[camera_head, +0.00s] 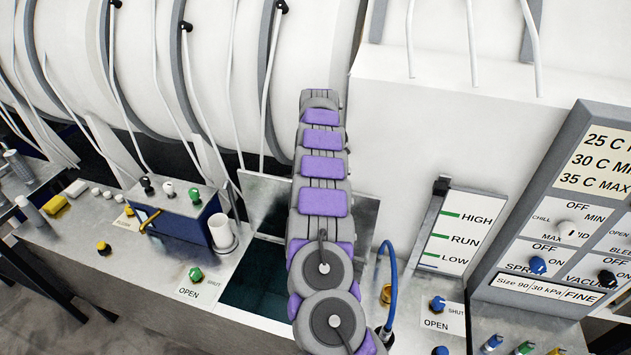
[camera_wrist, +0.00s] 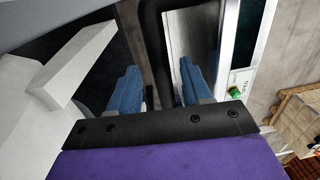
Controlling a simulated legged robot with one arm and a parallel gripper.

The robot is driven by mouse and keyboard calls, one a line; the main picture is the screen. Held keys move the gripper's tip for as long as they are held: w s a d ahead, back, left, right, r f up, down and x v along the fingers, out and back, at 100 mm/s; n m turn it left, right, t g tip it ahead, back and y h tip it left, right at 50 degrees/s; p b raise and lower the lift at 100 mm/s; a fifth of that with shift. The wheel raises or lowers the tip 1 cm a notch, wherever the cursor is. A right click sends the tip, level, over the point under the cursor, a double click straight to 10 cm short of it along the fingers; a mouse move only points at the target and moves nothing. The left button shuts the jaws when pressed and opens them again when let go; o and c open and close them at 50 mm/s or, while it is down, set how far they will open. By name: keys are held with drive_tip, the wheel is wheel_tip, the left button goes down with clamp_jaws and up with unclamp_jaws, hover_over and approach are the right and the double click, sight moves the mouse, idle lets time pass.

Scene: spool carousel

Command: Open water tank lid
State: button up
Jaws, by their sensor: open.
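The water tank opening (camera_head: 252,285) is a dark rectangular hole in the metal counter, partly hidden by my arm. A grey metal panel, seemingly the tank lid (camera_head: 362,214), stands raised along the back of the opening, on both sides of my arm. In the head view my gripper is hidden by my arm. In the wrist view my gripper (camera_wrist: 158,84) is open, with two blue fingers apart. A black bent bar (camera_wrist: 154,45), perhaps the lid's handle, runs between the fingers; I cannot tell if they touch it. A shiny metal surface (camera_wrist: 190,38) shows behind.
Left of the opening are a green knob (camera_head: 196,273), a white cup (camera_head: 222,233) and a blue box (camera_head: 180,222) with switches. To the right are a blue hose (camera_head: 390,285), a level gauge (camera_head: 460,230) and a control panel (camera_head: 565,215). White drums stand behind.

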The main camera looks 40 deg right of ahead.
drive_tip(key=shift+d+r, duration=0.1)
drive_tip(key=shift+r, duration=0.55)
drive_tip(key=shift+s, duration=0.4)
drive_tip(key=shift+s+a+r+b, duration=0.2)
drive_tip(key=shift+s+a, duration=0.65)
drive_tip(key=shift+s, duration=0.3)
drive_tip(key=shift+s+a+r+b, duration=0.1)
drive_tip(key=shift+s+a+b, duration=0.05)
drive_tip(key=shift+s+a, duration=0.85)
drive_tip(key=s+a, duration=0.5)
drive_tip(key=s, duration=0.3)
drive_tip(key=shift+s+r, duration=0.2)
drive_tip(key=shift+r, duration=0.2)
drive_tip(key=shift+d, duration=0.1)
